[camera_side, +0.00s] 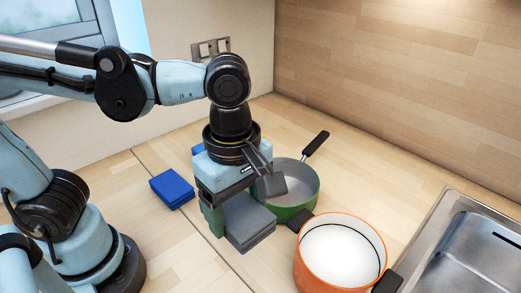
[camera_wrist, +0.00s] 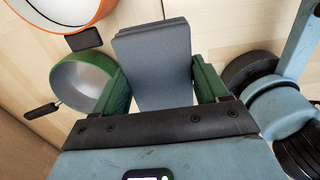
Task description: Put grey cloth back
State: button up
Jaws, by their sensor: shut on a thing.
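The grey cloth (camera_side: 248,220) is a folded, flat block. It also shows in the wrist view (camera_wrist: 155,62), extending from between my gripper's green fingers. My gripper (camera_wrist: 160,82) is shut on the grey cloth, with one finger at each side of it. In the side view my gripper (camera_side: 222,212) points down over the counter, left of the green pan. The cloth appears to be held above the counter, but the exact gap cannot be told. The far finger is hidden in the side view.
A green pan (camera_side: 303,184) with a black handle stands just behind the cloth. An orange pot (camera_side: 340,254) stands to the right, near the sink (camera_side: 470,245). A folded blue cloth (camera_side: 171,188) lies to the left. Bare counter (camera_side: 165,245) lies at front left.

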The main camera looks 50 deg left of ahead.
jog(key=s+a+f, duration=0.2)
jog(key=s+f, duration=0.1)
jog(key=s, duration=0.7)
send_over(201, 246)
notch_tip(201, 246, down, 7)
jog(key=shift+w+a+f, duration=0.1)
jog(key=shift+f, duration=2)
jog(key=shift+f, duration=0.15)
jog(key=o, duration=0.9)
jog(key=shift+o, duration=0.2)
